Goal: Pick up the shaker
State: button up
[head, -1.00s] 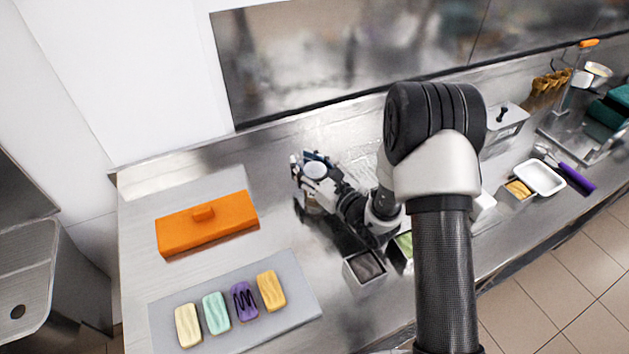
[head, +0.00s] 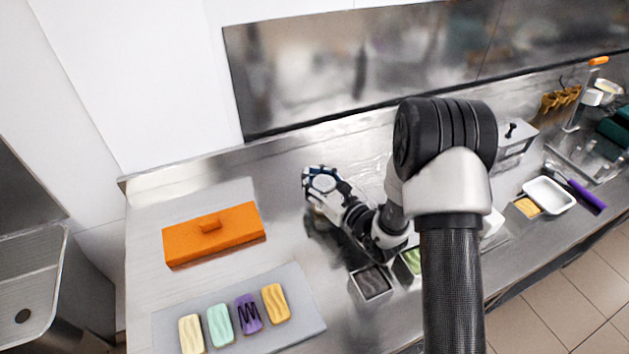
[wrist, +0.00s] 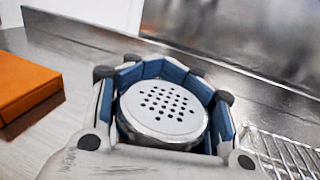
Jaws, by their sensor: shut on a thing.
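The shaker (wrist: 162,110) shows in the wrist view as a round metal top with several small dark holes. Its pale round top also shows in the head view (head: 323,183). My gripper (wrist: 172,82) is shut around it, with blue pads along both sides of the rim. In the head view my gripper (head: 320,178) is over the steel counter, right of the orange lidded box. The shaker's lower body is hidden by the fingers, so I cannot tell whether its base touches the counter.
The orange box (head: 188,243) stands to the left, and a grey tray (head: 310,320) with several coloured bars lies in front. Small metal tubs (head: 371,290) stand near my forearm. A wire rack (wrist: 285,155) is close on the right. A wall rises behind the counter.

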notch_tip(320, 180, up, 20)
jog(key=p, duration=0.6)
jog(key=shift+f, duration=0.15)
